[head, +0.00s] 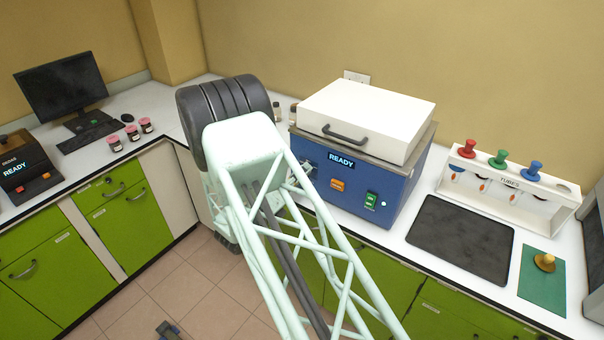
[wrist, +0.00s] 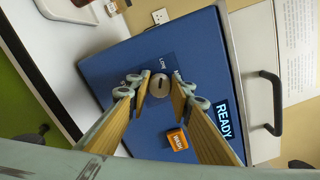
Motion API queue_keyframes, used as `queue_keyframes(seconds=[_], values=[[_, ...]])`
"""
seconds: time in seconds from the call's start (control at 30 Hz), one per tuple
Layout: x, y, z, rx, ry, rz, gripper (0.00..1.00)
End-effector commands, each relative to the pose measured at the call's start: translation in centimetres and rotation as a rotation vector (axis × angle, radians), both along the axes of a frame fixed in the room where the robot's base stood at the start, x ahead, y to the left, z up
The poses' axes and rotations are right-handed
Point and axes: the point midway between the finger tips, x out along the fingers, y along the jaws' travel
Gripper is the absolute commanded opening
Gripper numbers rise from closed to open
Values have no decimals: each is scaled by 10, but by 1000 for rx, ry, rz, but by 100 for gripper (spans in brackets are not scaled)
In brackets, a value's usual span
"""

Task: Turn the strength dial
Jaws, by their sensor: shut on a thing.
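The strength dial (wrist: 160,86) is a round grey knob with a dark slot on the blue front panel of the machine (wrist: 110,72). It sits between the two fingertips of my gripper (wrist: 160,84) in the wrist view, and the fingers are shut on it from both sides. Small lettering shows beside the dial. In the head view the machine (head: 408,186) is blue with a white lid, and my arm hides the dial and most of my gripper.
A READY display (head: 341,161), an orange button (head: 337,184) and a green switch (head: 370,200) are on the same panel. To the right are a dark mat (head: 460,240) and a white tube rack (head: 510,190) with coloured knobs.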

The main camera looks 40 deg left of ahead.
Motion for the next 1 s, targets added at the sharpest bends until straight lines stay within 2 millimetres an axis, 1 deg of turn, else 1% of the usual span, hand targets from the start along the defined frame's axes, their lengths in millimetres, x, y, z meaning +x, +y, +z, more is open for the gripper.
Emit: queue_keyframes(seconds=[0.33, 0.37, 0.47, 0.5, 0.83, 1.0], values=[[-1, 0, -1, -3, 1, 0, 10], [-1, 0, -1, -3, 1, 0, 23], [-1, 0, -1, -3, 1, 0, 32], [0, 0, 0, -3, 1, 0, 33], [-1, 0, 0, -2, 0, 0, 33], [-7, 0, 0, -2, 1, 0, 33]])
